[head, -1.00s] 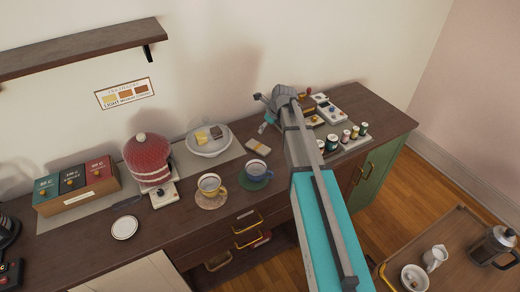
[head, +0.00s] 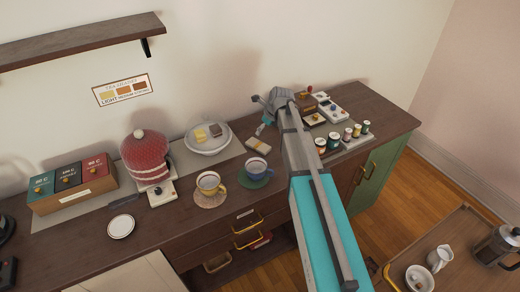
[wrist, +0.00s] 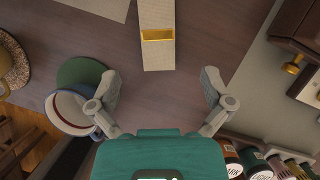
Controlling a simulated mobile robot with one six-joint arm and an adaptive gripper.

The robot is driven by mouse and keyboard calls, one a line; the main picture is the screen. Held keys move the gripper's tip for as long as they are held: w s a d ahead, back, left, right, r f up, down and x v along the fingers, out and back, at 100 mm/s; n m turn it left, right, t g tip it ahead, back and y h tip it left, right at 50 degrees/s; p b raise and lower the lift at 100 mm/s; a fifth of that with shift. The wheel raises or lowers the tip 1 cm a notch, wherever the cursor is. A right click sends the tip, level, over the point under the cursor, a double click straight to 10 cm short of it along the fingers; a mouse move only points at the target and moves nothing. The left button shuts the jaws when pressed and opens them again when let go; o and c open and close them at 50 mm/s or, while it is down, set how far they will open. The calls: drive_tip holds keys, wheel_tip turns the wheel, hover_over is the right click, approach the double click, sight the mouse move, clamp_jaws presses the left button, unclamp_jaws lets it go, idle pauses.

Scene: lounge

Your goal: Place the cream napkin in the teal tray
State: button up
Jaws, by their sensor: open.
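The cream napkin (head: 258,145) is a narrow folded strip with a gold band, lying on the dark wood counter beside the blue-grey cup. In the wrist view the napkin (wrist: 157,58) lies ahead of my gripper (wrist: 158,84), centred between the two spread fingers, with its near end just beyond the fingertips. My gripper is open and empty, and it does not touch the napkin. In the head view my gripper (head: 264,127) is partly hidden by my wrist, just right of the napkin. I cannot make out a teal tray in either view.
A blue-grey cup (head: 257,167) on a green coaster and a yellow cup (head: 209,183) stand near the napkin. A plate of cake (head: 208,150) is behind left. Several small jars (head: 345,136) stand right of my arm. A trolley (head: 455,232) is at lower right.

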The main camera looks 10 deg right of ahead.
drive_tip(key=b, duration=0.4)
hover_over(256, 143)
drive_tip(key=s+d, duration=0.2)
drive_tip(key=shift+w+a+f, duration=0.1)
drive_tip(key=shift+f, duration=1.15)
drive_tip(key=shift+w+a+f, duration=0.1)
drive_tip(key=shift+f, duration=1.15)
drive_tip(key=shift+b+x, duration=2.55)
drive_tip(key=shift+b, duration=0.05)
drive_tip(key=shift+s+f, duration=0.15)
drive_tip(key=shift+f, duration=0.15)
drive_tip(key=c, duration=1)
drive_tip(key=shift+r, duration=0.15)
